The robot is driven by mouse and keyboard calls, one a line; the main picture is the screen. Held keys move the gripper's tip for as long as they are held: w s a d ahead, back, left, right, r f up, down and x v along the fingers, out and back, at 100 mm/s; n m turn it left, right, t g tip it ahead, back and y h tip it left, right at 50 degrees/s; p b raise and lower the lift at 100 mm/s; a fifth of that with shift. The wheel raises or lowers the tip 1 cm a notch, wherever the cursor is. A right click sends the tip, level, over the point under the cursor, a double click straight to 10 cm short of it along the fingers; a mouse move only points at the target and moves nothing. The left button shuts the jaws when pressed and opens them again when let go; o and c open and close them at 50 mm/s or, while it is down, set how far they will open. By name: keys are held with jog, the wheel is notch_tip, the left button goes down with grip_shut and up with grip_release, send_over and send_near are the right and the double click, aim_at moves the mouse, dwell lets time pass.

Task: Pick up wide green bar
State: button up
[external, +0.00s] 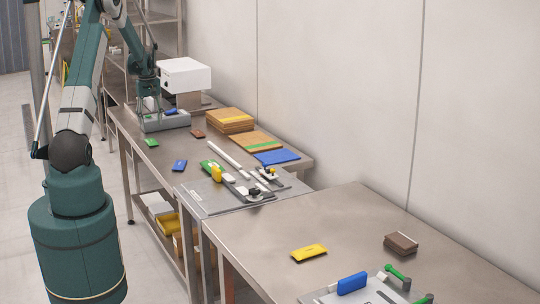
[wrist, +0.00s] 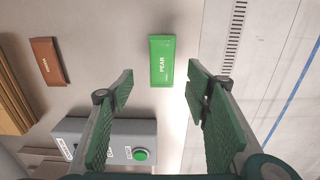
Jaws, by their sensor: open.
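A flat green bar (wrist: 162,61) with white lettering that reads PEAR lies on the steel table in the wrist view, just beyond my gripper's fingertips. In the external view the green bar (external: 151,142) is small, near the table's left edge. My gripper (wrist: 160,83) is open and empty, its two green fingers spread to either side of the bar's near end as seen from the wrist. In the external view my gripper (external: 151,104) hangs above the table near the grey button box; its fingers are too small there to tell their height over the bar.
A grey box (wrist: 112,137) with a green button sits close below my left finger in the wrist view. A brown bar (wrist: 48,62) and wooden boards (external: 230,117) lie nearby. A blue bar (external: 180,166) lies nearer the camera. The table's edge is close to the green bar.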

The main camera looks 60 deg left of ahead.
aim_at(151, 140)
jog(key=shift+s+a+f, duration=0.25)
jog(key=shift+a+f, duration=0.05)
jog(key=shift+f, duration=0.1)
jog(key=shift+f, duration=1.2)
jog(key=shift+f, duration=0.1)
jog(key=shift+d+f+b, duration=0.15)
jog(key=shift+f+b, duration=0.15)
jog(key=shift+f, duration=2.2)
jog(key=shift+c, duration=0.4)
jog(key=c, duration=0.9)
